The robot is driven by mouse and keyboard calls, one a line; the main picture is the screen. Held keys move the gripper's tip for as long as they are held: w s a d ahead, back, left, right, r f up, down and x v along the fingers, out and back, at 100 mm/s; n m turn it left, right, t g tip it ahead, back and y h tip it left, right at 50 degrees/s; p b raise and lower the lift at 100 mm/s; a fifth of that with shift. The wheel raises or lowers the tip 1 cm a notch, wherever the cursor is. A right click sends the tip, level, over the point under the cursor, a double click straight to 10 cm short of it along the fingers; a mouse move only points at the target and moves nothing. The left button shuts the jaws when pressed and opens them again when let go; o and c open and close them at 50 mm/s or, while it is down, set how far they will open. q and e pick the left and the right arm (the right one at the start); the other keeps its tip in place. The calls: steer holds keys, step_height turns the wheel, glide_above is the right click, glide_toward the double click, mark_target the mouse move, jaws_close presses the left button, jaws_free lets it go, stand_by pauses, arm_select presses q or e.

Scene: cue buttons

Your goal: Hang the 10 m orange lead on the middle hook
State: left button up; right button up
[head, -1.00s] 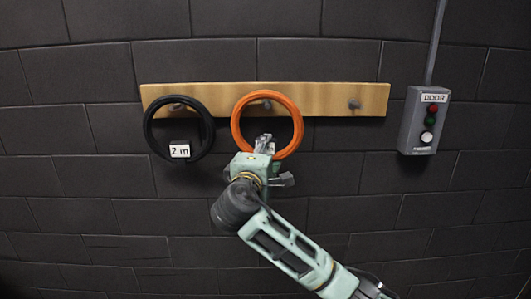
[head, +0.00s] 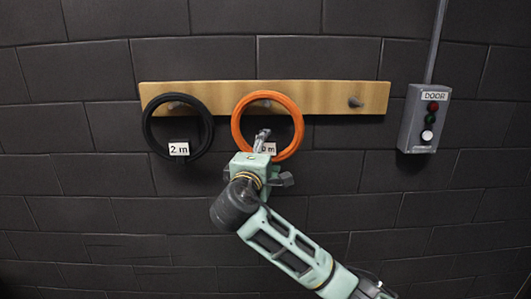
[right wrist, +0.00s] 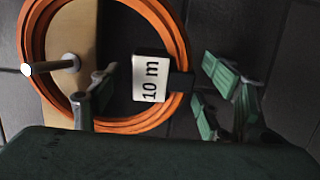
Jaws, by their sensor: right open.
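The orange lead (head: 237,131) is a coiled ring on the middle hook (head: 266,103), its loop around the peg. Its white tag at the bottom is partly hidden by my right gripper in the head view. In the right wrist view the orange lead (right wrist: 178,28) shows with its tag (right wrist: 150,80) reading "10 m", and the metal hook (right wrist: 50,65) sticks out through the ring. My right gripper (head: 264,142) is at the bottom of the ring. Its fingers (right wrist: 160,92) are apart on either side of the tag, not closed on it. My left gripper is not in view.
A black lead (head: 149,130) tagged "2 m" hangs on the left hook. The right hook (head: 355,102) on the wooden board (head: 330,95) is bare. A grey door button box (head: 414,118) is on the dark block wall at the right. The wall below is clear.

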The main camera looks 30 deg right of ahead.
steer(key=v, duration=1.2)
steer(key=shift+d, duration=0.1)
